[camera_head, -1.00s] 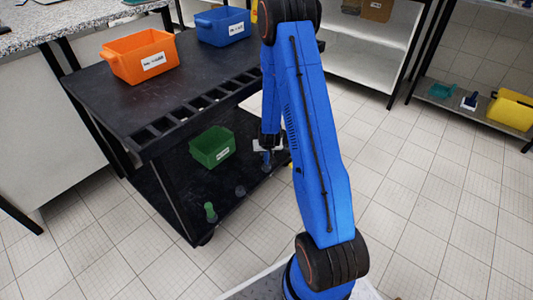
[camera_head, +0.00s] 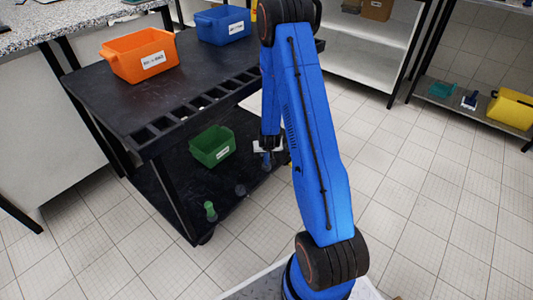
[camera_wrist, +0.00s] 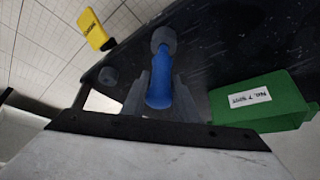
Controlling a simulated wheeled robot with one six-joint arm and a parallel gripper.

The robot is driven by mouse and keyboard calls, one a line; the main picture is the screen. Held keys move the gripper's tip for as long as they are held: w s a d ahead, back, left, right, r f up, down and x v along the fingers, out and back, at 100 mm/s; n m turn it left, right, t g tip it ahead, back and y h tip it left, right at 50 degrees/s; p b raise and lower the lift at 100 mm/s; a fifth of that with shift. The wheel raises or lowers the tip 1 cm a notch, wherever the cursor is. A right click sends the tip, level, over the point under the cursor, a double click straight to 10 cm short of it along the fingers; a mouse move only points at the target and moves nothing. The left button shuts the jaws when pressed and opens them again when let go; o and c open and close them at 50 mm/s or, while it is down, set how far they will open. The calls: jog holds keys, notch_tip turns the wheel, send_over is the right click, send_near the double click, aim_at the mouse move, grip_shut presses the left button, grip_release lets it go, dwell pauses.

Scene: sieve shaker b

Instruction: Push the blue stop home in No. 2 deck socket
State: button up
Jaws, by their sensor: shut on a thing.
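The blue stop (camera_wrist: 158,88) is between the two grey fingers of my gripper (camera_wrist: 160,98) in the wrist view, and the gripper is shut on it. The stop's far end meets a round grey socket (camera_wrist: 163,36) on the dark deck. I cannot tell how deep it sits. In the head view my gripper (camera_head: 268,149) is low over the cart's lower deck, partly hidden by my arm. No socket number is readable.
A green bin (camera_head: 212,147) stands on the lower deck beside the gripper. A green stop (camera_head: 210,211) stands near the deck's front corner, with an empty-looking grey socket (camera_head: 240,190) nearby. The slotted upper shelf (camera_head: 110,95) overhangs. A yellow tag (camera_wrist: 95,29) shows past the deck edge.

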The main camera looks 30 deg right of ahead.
jog(key=shift+f, duration=1.4)
jog(key=o, duration=1.2)
jog(key=v, duration=1.7)
jog(key=shift+s+r, duration=0.1)
jog(key=shift+r, duration=0.1)
